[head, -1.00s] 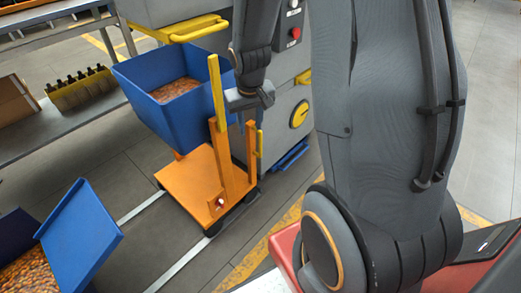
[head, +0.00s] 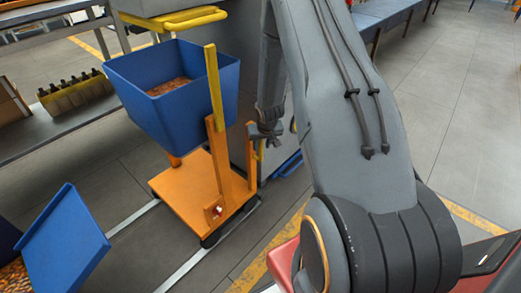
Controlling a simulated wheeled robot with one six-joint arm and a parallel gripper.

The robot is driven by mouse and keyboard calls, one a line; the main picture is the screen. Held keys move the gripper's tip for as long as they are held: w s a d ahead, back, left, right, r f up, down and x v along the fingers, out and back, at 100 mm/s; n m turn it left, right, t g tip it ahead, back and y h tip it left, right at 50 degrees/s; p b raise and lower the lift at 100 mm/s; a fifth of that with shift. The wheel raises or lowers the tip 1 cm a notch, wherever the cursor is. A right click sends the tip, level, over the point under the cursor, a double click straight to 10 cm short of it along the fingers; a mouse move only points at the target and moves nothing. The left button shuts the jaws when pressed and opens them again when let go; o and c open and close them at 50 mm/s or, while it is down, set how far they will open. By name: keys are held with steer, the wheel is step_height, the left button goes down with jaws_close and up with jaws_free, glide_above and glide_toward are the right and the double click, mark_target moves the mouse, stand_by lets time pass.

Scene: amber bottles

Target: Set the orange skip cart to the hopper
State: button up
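The orange skip cart (head: 186,188) stands on the floor at the centre left, with a blue skip (head: 180,112) holding brownish-orange pieces above its base. A yellow lever (head: 214,88) rises at its near side, between skip and orange posts (head: 217,155). The grey machine (head: 238,40) behind it, with a yellow bar (head: 175,19), may be the hopper; my arm hides much of it. My gripper (head: 264,137) is beside the top of the cart's right post, close to a short yellow piece there. I cannot tell whether it touches, or whether its fingers are open.
Pale floor rails (head: 185,268) run by the cart. A blue panel (head: 65,243) and a container of brownish-orange pieces (head: 15,278) are at lower left. A steel bench (head: 60,125) at left bears a crate of bottles (head: 75,96). Open floor lies at far right.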

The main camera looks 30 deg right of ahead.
steer(key=shift+x, duration=1.7)
jaws_close()
